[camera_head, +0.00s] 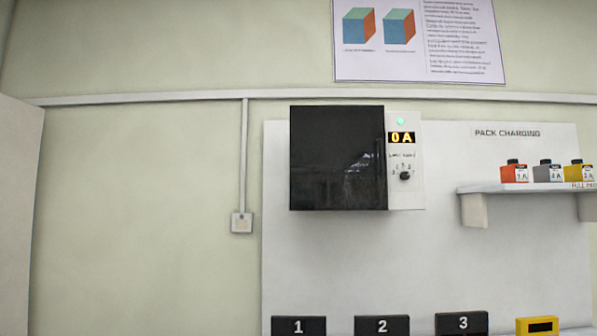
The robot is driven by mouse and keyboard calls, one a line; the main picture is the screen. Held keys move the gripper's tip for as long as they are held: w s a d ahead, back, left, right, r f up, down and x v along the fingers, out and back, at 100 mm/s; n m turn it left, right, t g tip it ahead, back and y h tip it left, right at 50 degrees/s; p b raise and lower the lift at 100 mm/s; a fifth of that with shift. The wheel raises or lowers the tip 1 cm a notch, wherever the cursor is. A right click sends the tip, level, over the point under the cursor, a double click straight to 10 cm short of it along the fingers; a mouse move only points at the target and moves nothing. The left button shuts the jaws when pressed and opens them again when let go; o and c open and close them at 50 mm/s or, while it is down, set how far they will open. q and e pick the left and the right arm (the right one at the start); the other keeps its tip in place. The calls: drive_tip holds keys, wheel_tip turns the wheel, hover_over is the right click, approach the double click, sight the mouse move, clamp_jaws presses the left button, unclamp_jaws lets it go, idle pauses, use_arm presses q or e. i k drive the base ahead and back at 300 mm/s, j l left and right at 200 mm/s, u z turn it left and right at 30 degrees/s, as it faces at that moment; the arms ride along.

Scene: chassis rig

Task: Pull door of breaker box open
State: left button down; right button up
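A wall unit with a glossy black front (338,158) hangs on a white backboard, upper middle. It may be the breaker box, but no label says so. The black front looks flat and flush, and no handle shows on it. A white control strip (406,190) on its right side has a green light, a display reading "0 A" and a small black knob (404,175). A small pale box (241,222) sits at the foot of a conduit to its left. Neither of my grippers is in view.
A white shelf (475,189) at right, under "PACK CHARGING", holds coloured packs. Black blocks numbered 1 (298,326), 2 and 3, and a yellow one (537,326), line the bottom edge. A pale panel (18,210) stands at far left. A poster (465,45) hangs above.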

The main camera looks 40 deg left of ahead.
sight(337, 162)
drive_tip(key=u, duration=1.05)
drive_tip(key=i+l, duration=0.15)
drive_tip(key=l, duration=0.3)
drive_tip(key=i+l+u, duration=0.15)
drive_tip(key=l, duration=0.25)
drive_tip(key=i+l, duration=0.1)
drive_tip(key=l, duration=0.35)
drive_tip(key=i+l+u, duration=0.1)
drive_tip(key=l, duration=0.35)
